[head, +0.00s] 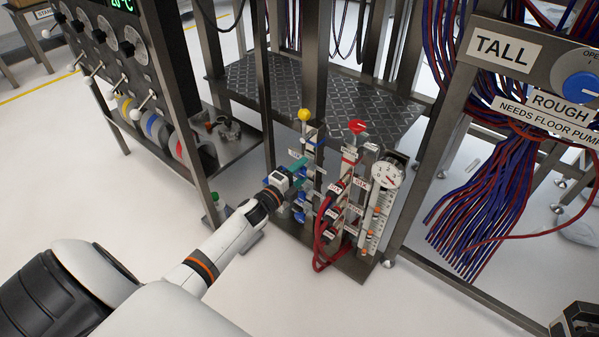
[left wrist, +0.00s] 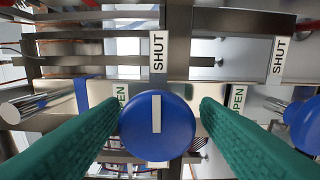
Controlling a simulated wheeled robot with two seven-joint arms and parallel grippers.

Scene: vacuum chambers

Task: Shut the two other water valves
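Blue valve knobs run down a post in the head view, one (head: 299,217) below my left gripper (head: 297,166). In the left wrist view, a round blue knob (left wrist: 157,126) sits between the two teal fingers of my left gripper (left wrist: 160,106). The fingers are apart, one each side of it; I cannot tell if they touch it. Its white mark stands upright, in line with a SHUT label (left wrist: 158,52); an OPEN label is at its left. A second blue knob (left wrist: 305,125) is partly cut off at the right. My right gripper (head: 577,320) is barely in view.
A red-knobbed post (head: 357,127) with red hoses and a round gauge (head: 388,175) stand just right of the blue valves. A yellow knob (head: 304,115) tops the valve post. Metal frame posts and hanging cables (head: 490,200) flank the area.

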